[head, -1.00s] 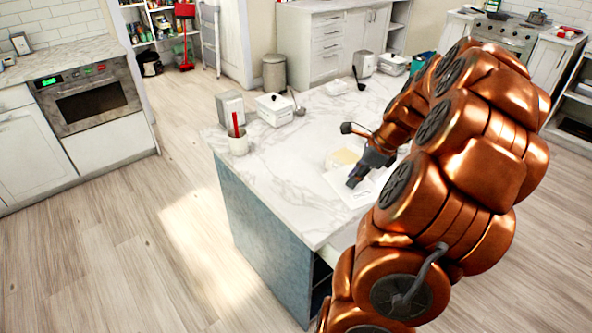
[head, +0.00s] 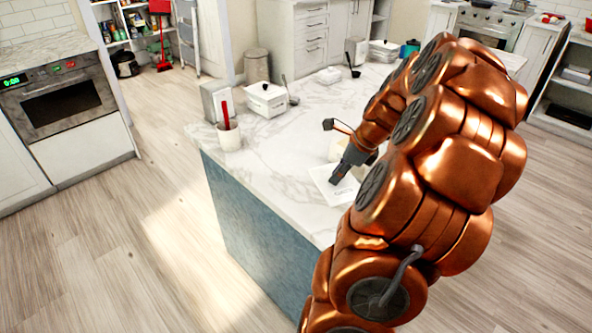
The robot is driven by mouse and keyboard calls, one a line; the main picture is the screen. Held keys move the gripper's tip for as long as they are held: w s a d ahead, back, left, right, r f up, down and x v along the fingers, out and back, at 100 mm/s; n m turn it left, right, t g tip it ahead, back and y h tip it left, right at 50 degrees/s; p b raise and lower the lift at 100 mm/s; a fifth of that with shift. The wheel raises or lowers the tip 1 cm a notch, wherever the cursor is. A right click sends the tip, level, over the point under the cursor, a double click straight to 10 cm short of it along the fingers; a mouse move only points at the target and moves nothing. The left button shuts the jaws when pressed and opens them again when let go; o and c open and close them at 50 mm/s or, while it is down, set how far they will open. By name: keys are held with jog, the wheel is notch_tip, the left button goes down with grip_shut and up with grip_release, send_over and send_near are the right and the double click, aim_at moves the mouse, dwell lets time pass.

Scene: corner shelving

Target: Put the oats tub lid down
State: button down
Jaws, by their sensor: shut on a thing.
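My gripper (head: 333,152) is low over the marble counter, its dark fingers apart around a pale cream piece (head: 339,148). This piece appears to be the oats tub lid, held between them; my arm hides part of it. A white sheet or card (head: 326,188) with faint print lies by the lower finger. I cannot tell whether the lid touches the counter. No oats tub can be made out.
The marble counter (head: 285,165) has free room left of my gripper. A ladle (head: 352,66) and more dishes are farther back.

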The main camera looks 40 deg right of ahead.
jog(key=w+p, duration=0.1)
jog(key=w, duration=0.4)
jog(key=w+d+f, duration=0.1)
jog(key=w, duration=0.4)
jog(key=w+p, duration=0.1)
jog(key=w, duration=0.4)
jog(key=shift+w+d+f+p, duration=0.15)
jog(key=shift+d+f+p, duration=0.1)
jog(key=shift+p, duration=0.05)
jog(key=shift+f+p, duration=0.4)
jog(key=shift+f, duration=1.3)
jog(key=shift+f, duration=0.15)
jog(key=c, duration=1)
grip_release()
